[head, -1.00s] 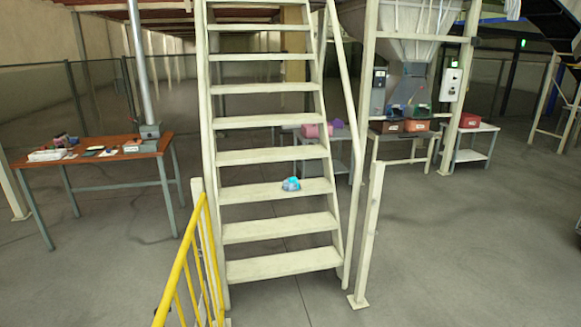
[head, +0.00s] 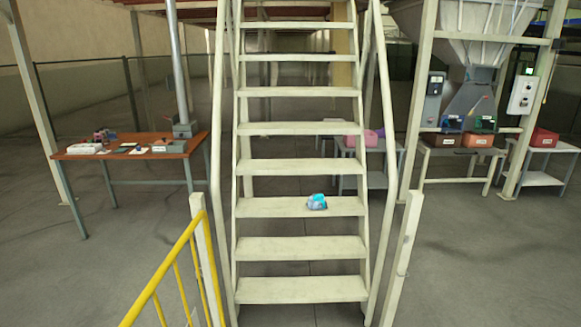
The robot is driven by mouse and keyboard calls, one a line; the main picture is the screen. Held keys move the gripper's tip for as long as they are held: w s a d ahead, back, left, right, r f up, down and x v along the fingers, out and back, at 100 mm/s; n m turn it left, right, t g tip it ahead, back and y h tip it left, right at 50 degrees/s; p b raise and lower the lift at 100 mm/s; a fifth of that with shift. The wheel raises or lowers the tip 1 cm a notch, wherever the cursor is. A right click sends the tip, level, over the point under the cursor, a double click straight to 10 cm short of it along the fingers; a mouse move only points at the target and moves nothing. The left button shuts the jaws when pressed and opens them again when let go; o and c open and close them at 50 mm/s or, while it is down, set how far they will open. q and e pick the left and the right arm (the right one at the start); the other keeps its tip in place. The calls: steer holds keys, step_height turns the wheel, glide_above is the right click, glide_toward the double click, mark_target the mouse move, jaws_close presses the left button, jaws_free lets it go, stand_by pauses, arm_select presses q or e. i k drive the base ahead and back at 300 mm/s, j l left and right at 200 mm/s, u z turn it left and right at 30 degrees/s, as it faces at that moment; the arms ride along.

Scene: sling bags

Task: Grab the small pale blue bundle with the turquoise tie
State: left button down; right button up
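The small pale blue bundle with turquoise on it (head: 317,202) rests on a tread of the cream staircase (head: 302,247), right of the tread's middle. It is small in the head view, so the tie's shape cannot be made out. Nothing is touching it from above. Neither of my grippers shows in the head view.
Cream handrails flank the stairs. A yellow railing (head: 170,262) stands at the front left and a cream post (head: 402,258) at the front right. A brown-topped table (head: 128,147) is at left; a hopper (head: 475,60) and benches with boxes are at right. Grey floor lies open between.

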mark_target(315, 202)
steer(key=i+l+u, duration=0.4)
steer(key=i+l, duration=0.3)
steer(key=i, duration=0.4)
steer(key=i+l+u, duration=0.4)
steer(key=i+l, duration=0.55)
